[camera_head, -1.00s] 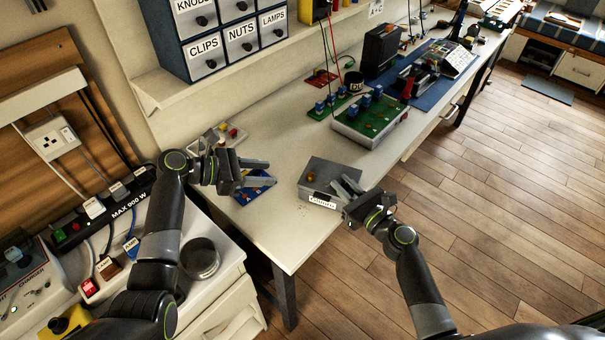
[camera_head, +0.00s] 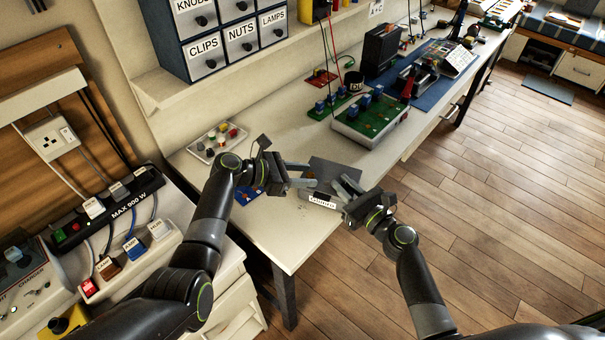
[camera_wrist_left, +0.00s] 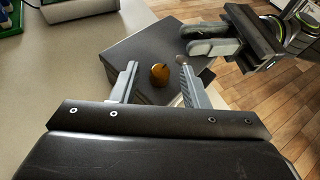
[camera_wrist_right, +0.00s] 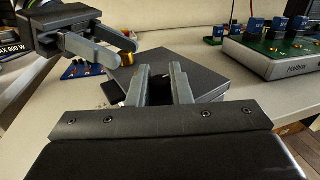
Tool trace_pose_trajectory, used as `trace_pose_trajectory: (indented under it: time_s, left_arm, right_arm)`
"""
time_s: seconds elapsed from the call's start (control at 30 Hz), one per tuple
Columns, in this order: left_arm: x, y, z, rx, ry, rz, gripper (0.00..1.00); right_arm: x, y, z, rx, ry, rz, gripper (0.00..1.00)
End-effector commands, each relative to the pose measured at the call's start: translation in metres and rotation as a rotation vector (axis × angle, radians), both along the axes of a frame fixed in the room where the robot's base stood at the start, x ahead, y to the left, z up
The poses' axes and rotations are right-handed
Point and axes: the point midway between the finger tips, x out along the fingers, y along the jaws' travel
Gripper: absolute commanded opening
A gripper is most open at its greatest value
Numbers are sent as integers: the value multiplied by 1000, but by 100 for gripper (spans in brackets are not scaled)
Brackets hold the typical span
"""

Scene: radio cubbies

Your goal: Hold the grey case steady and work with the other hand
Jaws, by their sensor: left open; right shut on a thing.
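The grey case (camera_head: 336,172) lies on the bench near its front edge, with a white label on its front side. It also shows in the left wrist view (camera_wrist_left: 138,50) and the right wrist view (camera_wrist_right: 205,78). My left gripper (camera_head: 311,176) is open above the case's left part. An orange-gold round knob (camera_wrist_left: 159,74) on top of the case sits between the left fingers, apart from both in the left wrist view. The left fingers mostly hide the knob in the head view.
A white tray of small coloured parts (camera_head: 217,141) and a blue item (camera_head: 247,193), partly behind my left arm, lie left of the case. A green circuit board on a grey base (camera_head: 370,121) stands behind it. Labelled drawers (camera_head: 240,41) hang above.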

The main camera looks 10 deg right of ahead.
Motion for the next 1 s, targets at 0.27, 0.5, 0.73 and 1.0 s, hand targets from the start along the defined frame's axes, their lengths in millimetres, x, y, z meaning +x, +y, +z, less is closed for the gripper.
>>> trace_pose_trajectory:
  time_s: [0.27, 0.5, 0.73, 1.0]
  left_arm:
    - [0, 0, 0, 0, 0, -1, 16]
    - [0, 0, 0, 0, 1, -3, 0]
    - [2, -1, 0, 5, 3, -73, 0]
    - [4, -1, -2, 5, 5, -177, 0]
  right_arm:
    - [0, 0, 0, -1, 1, 0, 0]
    - [0, 0, 0, -1, 1, 0, 0]
    - [0, 0, 0, -1, 1, 0, 0]
    - [0, 0, 0, -2, -1, 1, 0]
